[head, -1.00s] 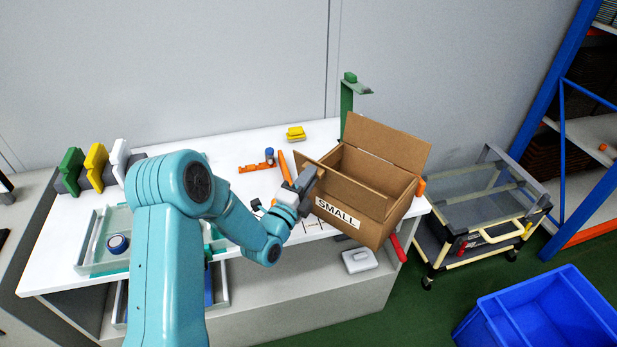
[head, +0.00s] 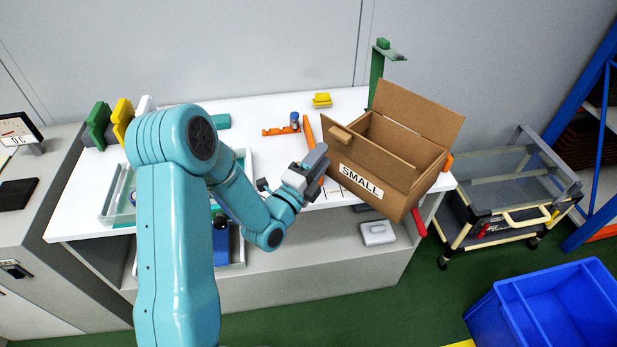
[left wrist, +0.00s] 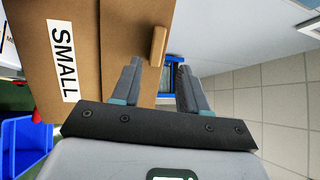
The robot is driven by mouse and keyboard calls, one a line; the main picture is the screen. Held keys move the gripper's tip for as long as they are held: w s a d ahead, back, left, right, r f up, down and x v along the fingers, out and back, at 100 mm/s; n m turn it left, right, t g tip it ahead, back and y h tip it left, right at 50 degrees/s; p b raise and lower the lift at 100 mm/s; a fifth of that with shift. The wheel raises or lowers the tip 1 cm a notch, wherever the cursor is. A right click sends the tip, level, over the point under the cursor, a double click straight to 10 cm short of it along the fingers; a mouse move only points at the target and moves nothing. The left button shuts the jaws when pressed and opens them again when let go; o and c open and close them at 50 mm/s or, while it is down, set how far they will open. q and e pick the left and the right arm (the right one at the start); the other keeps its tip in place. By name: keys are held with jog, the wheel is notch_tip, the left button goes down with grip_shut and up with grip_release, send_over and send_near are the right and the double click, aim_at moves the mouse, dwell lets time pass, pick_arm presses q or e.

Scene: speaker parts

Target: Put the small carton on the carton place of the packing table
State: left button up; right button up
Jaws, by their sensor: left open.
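The small carton (head: 392,158) is an open brown box with a SMALL label, tilted at the front right of the packing table (head: 250,112). Part of it overhangs the front edge. A raised flap stands at its back. My left gripper (head: 322,160) is open and just left of the carton, apart from its label side in the head view. In the left wrist view the open fingers (left wrist: 158,75) are close by the carton wall (left wrist: 120,50), with a small brown tab (left wrist: 158,45) ahead. The carton place itself cannot be made out. My right gripper is not in view.
A green post (head: 376,75) stands behind the carton. An orange bar (head: 308,132) and a yellow block (head: 322,100) lie on the table. A wheeled cart (head: 510,205) and a blue bin (head: 550,310) stand at the right.

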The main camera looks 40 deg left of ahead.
pick_arm(q)
jog(key=s+d+f+n+g+h+b, duration=0.1)
jog(key=s+d+f+n+g, duration=0.2)
jog(key=f, duration=0.4)
jog(key=s+d+f+n+g+h, duration=0.1)
jog(key=d+f+n+g+h, duration=0.15)
jog(key=d+f, duration=0.3)
jog(key=s+d+f+n+g+b, duration=0.1)
jog(key=s+d+f+n+g, duration=0.15)
jog(key=f, duration=0.45)
jog(key=s+d+f+n+g+h, duration=0.2)
jog(key=s+d+f+n+g, duration=0.7)
jog(key=s, duration=0.5)
notch_tip(320, 180, down, 2)
jog(key=shift+s+d+f+g, duration=0.1)
jog(key=shift+s+d+g, duration=0.05)
jog(key=shift+d+g, duration=0.85)
jog(key=shift+s+d+f+n+g, duration=0.25)
jog(key=shift+s+d+n, duration=0.25)
jog(key=shift+s+n, duration=0.25)
jog(key=c, duration=0.5)
jog(key=shift+s, duration=0.3)
grip_shut()
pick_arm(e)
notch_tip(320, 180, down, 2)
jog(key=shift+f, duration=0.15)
pick_arm(q)
jog(key=shift+d, duration=0.1)
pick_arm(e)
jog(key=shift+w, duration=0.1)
